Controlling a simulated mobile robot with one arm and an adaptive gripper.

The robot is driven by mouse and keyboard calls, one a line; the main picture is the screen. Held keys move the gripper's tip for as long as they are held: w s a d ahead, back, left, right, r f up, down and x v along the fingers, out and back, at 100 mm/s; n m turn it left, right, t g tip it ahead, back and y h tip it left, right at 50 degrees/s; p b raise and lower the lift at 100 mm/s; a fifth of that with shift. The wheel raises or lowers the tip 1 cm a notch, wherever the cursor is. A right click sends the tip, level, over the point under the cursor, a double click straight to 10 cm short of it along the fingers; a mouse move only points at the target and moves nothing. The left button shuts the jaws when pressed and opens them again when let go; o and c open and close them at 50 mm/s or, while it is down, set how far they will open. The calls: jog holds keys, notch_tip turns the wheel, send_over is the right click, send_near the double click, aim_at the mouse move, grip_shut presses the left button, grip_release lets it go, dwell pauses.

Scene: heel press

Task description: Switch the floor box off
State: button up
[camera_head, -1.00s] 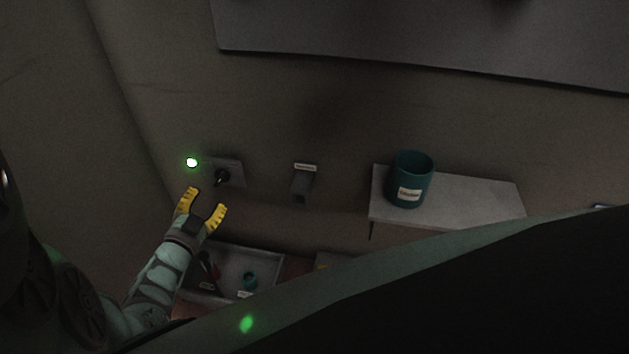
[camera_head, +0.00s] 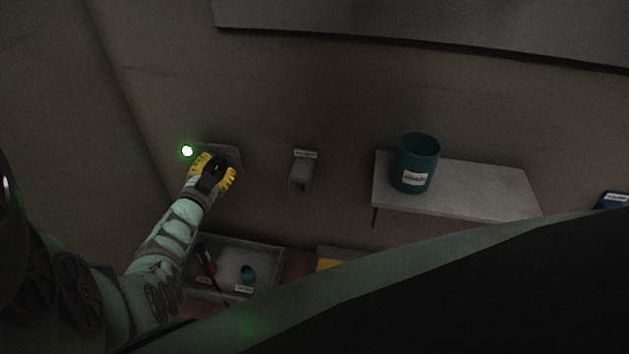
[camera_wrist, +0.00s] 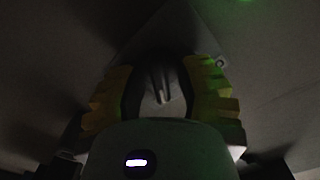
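A grey plate (camera_head: 232,152) with a dark knob or switch lever is on the wall-like surface, left of centre. A bright green lamp (camera_head: 187,151) glows at its left. Which fitting is the floor box is not readable. My gripper (camera_head: 218,164), with yellow fingers, is at the plate and hides the lever in the head view. In the wrist view the lever (camera_wrist: 162,88) stands upright in the picture between the two spread fingers, and the plate (camera_wrist: 160,30) shows behind. The fingers look apart from the lever, though contact is hard to judge in the dark.
A grey block (camera_head: 301,175) with a label sits right of the plate. A teal cup (camera_head: 415,163) stands on a pale shelf (camera_head: 480,190) farther right. A grey tray (camera_head: 225,248) holding a red-and-black tool and a small teal cup (camera_head: 247,274) lies below my arm.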

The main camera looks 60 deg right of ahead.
grip_shut()
jog(key=shift+a, duration=0.1)
